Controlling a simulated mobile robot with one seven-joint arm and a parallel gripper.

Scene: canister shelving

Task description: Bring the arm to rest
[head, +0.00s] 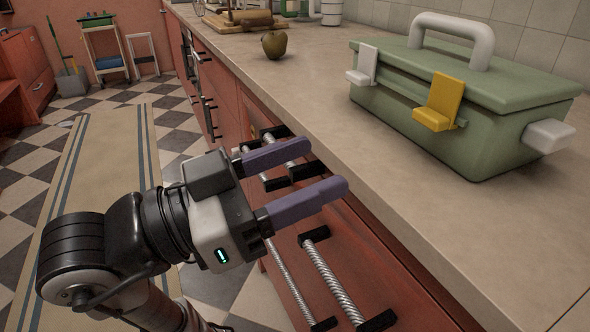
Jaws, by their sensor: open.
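My gripper (312,176) is in the middle of the head view, with two purple fingers spread apart and nothing between them. It is in front of the red cabinet fronts, beside the counter's front edge, and points to the right. My arm comes in from the bottom left and is bent at the wrist.
The counter (340,100) carries a green toolbox (450,115) with a white handle and a yellow latch, and a brown-green fruit (274,44). Twisted metal drawer handles (332,280) stick out below the gripper.

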